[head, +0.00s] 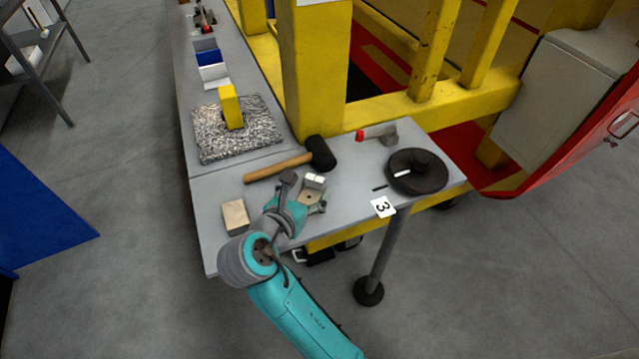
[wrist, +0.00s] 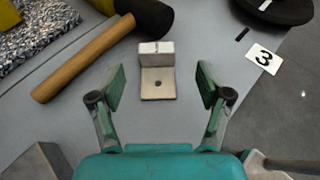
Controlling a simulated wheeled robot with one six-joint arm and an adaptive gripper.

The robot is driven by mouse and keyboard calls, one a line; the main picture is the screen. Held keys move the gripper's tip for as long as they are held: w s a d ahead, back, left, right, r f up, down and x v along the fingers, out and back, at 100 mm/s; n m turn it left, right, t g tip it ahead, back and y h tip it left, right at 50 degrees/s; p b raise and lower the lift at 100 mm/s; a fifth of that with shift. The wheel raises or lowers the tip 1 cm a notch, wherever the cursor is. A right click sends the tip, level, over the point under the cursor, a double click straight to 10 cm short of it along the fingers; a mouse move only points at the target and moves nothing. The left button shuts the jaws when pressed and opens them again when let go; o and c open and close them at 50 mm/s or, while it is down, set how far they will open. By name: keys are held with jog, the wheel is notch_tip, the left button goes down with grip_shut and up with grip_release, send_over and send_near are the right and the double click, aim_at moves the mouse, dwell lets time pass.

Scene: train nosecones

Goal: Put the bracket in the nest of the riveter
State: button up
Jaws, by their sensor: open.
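The bracket is a small L-shaped metal piece with a hole in its flat plate and a raised end. It lies on the grey bench, centred in the wrist view (wrist: 158,84) and partly behind my gripper in the head view (head: 315,181). My gripper (wrist: 162,84) is open and empty. Its two green-padded fingers stand to the left and right of the bracket, apart from it, with the raised end farther out. It also shows in the head view (head: 305,194). No riveter nest can be made out for certain.
A black mallet (head: 321,153) with a wooden handle lies just beyond the bracket. A black round device (head: 417,172), a "3" label (head: 383,207) and a red-tipped grey tool (head: 378,133) are right. A speckled mat (head: 262,145) lies farther back.

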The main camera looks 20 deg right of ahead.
aim_at(314, 181)
jog(key=shift+x, duration=3.4)
jog(key=shift+w+a+r, duration=0.15)
jog(key=c, duration=1.4)
